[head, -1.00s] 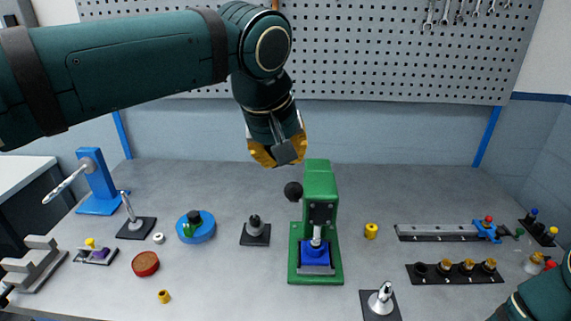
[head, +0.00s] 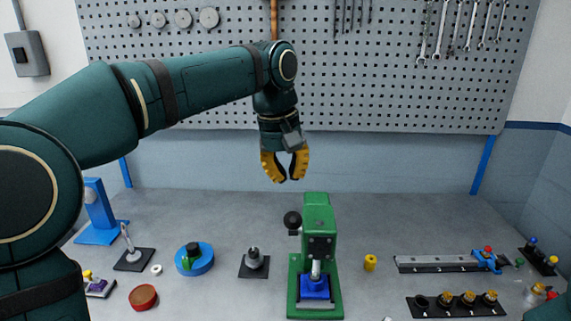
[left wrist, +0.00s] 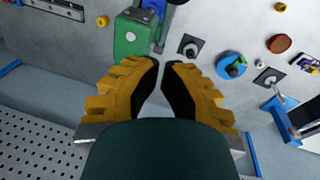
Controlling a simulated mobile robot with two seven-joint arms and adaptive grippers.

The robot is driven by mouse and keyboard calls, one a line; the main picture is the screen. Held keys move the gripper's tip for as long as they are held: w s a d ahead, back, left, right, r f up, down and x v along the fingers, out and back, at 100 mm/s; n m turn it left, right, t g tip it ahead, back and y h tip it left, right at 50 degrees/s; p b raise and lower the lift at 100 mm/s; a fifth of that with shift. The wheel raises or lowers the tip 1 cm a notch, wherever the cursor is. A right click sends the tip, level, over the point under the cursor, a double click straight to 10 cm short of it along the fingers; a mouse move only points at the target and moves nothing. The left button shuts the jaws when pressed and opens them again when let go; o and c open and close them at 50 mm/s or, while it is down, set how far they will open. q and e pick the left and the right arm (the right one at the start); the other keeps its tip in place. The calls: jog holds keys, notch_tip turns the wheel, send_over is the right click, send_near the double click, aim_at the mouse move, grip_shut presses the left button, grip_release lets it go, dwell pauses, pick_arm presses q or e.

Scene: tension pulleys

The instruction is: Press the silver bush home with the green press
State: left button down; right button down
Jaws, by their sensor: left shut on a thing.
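The green press (head: 319,222) stands mid-bench, its black lever knob (head: 292,220) at its left. A blue block (head: 314,287) sits on its base under a silver cylindrical part (head: 316,268); I cannot tell the bush from the ram there. My left gripper (head: 286,180) is in the air above and behind the press, apart from the knob. Its yellow fingers curve inward, and any thing between the tips is not visible. In the left wrist view, the gripper (left wrist: 165,63) points towards the bench near the press (left wrist: 133,35). My right gripper is out of view.
A dark-based silver post (head: 254,260) and a blue round fixture (head: 194,259) stand left of the press. A yellow bushing (head: 370,263), a grey rail (head: 445,263) and a black rack (head: 456,304) are on the right. The pegboard (head: 400,70) is behind.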

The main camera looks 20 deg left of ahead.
aim_at(295, 213)
pick_arm(q)
jog(key=f, duration=0.3)
jog(key=f+b, duration=0.1)
jog(key=f, duration=0.1)
jog(key=shift+w+d+f, duration=0.15)
jog(key=shift+w+d, duration=0.1)
jog(key=shift+w, duration=0.05)
jog(key=shift+s+d+f+b, duration=0.25)
jog(key=shift+s+d+f, duration=0.1)
jog(key=shift+s+f, duration=0.25)
jog(key=shift+s+d+f+b, duration=0.2)
jog(key=shift+s+d+f, duration=0.15)
jog(key=shift+s+f, duration=0.2)
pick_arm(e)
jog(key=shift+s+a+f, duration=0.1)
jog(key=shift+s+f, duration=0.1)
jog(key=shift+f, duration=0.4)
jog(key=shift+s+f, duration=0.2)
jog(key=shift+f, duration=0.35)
pick_arm(q)
jog(key=shift+f, duration=0.1)
